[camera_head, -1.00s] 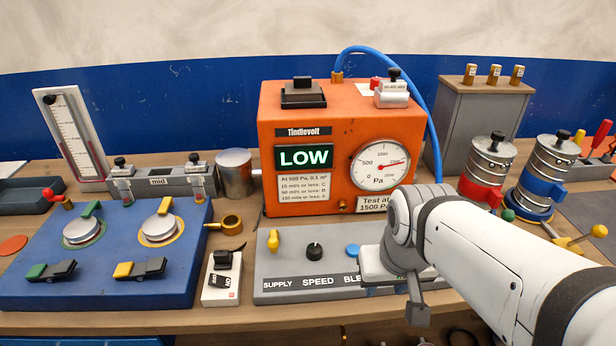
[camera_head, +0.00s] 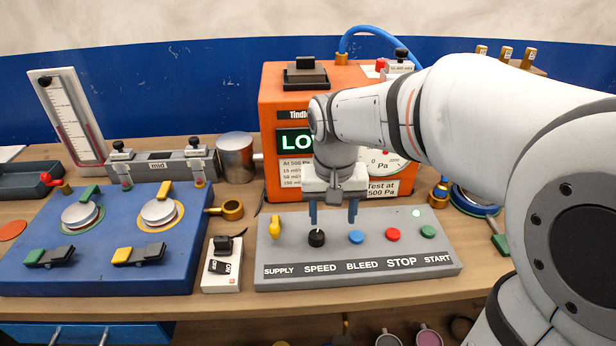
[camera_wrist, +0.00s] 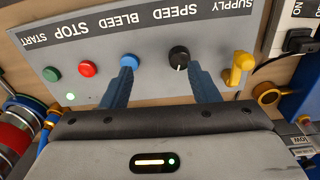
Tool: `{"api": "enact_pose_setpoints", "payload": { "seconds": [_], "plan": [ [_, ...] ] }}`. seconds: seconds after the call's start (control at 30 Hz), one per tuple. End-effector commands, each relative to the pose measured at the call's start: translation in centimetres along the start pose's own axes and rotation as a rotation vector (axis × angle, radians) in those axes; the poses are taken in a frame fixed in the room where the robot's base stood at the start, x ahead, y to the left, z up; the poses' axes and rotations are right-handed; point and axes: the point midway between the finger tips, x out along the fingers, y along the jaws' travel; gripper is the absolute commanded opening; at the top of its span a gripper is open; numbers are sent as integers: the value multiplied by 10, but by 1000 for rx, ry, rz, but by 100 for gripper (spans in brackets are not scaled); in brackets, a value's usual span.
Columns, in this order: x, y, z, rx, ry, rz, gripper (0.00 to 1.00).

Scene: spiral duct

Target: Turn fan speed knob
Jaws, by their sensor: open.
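The black SPEED knob (camera_head: 316,238) stands on the grey control panel (camera_head: 358,277), between the yellow SUPPLY lever (camera_head: 275,228) and the blue BLEED button (camera_head: 356,237). In the wrist view the knob (camera_wrist: 180,57) has a white pointer mark and appears between the two finger lines, nearer the right finger. My gripper (camera_head: 333,218) is open and empty, its two blue fingers pointing down above and behind the knob and the BLEED button. In the wrist view the gripper (camera_wrist: 160,85) shows the left finger overlapping the BLEED button's edge. I cannot tell the fingers' exact height above the panel.
Red STOP (camera_head: 393,235) and green START (camera_head: 428,232) buttons lie to the right. The orange box (camera_head: 280,100) stands behind the panel, its display and gauge partly hidden by my arm. A white switch box (camera_head: 222,265) and a blue valve board (camera_head: 95,260) stand to the left.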

Motion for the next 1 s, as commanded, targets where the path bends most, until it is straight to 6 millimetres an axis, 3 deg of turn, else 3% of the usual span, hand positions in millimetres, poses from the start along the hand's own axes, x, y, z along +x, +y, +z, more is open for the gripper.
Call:
{"api": "enact_pose_setpoints", "payload": {
  "seconds": [0.1, 0.27, 0.7, 1.0],
  "plan": [
    [8, -22, -21, 9, -35, 20, 55],
    [14, -34, -32, 21, -53, 34, 55],
    [75, -32, -30, 24, -57, 35, 55],
    [89, -31, -29, 24, -54, 34, 55]
  ]
}}
